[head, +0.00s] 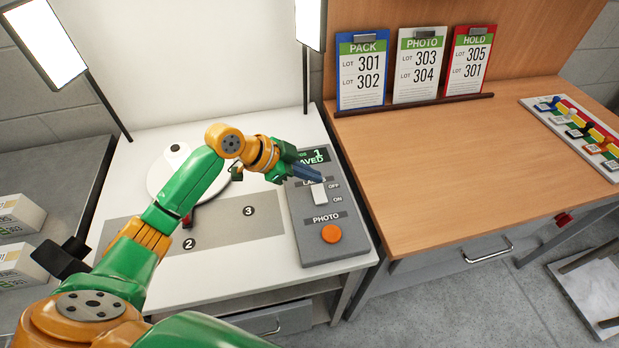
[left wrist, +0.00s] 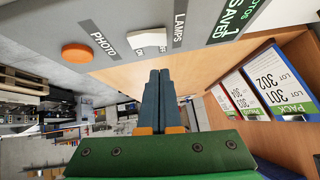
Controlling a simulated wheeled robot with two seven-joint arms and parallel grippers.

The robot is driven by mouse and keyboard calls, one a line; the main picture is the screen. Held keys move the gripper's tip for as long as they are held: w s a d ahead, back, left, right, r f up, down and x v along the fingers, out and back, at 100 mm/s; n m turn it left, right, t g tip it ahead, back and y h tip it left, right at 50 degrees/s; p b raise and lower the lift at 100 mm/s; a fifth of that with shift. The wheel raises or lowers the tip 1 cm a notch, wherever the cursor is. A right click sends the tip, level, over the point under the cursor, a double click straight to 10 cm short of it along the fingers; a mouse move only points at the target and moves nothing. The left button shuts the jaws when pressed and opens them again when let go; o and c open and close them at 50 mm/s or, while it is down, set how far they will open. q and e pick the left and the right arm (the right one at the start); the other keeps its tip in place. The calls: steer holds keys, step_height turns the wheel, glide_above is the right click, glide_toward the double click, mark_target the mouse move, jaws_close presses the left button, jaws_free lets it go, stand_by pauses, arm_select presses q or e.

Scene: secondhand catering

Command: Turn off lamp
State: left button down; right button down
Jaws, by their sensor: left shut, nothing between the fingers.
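A grey control panel (head: 346,242) stands on the white table at its right edge. It carries a white rocker switch (head: 319,194) labelled LAMPS, with OFF above ON, and an orange PHOTO button (head: 331,233). The rocker also shows in the left wrist view (left wrist: 149,39). Two lamps, left (head: 43,42) and right (head: 309,22), have bright white faces. My left gripper (head: 318,178) is shut and empty, its fingertips at the upper end of the switch in the head view; I cannot tell whether they touch. My right gripper is not in view.
A round white turntable (head: 160,180) and a grey strip marked 2 and 3 (head: 222,231) lie left of the panel. Clipboards (head: 362,75) stand on the wooden desk (head: 450,140) to the right. White boxes (head: 20,262) sit far left. The desk's middle is clear.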

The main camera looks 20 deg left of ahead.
mark_target(321, 188)
arm_select(q)
step_height(321, 188, down, 2)
steer(key=shift+w+a+f, duration=0.1)
steer(key=shift+a+f, duration=0.05)
steer(key=shift+f, duration=0.1)
steer(key=shift+a+f, duration=0.15)
steer(key=shift+f, duration=0.45)
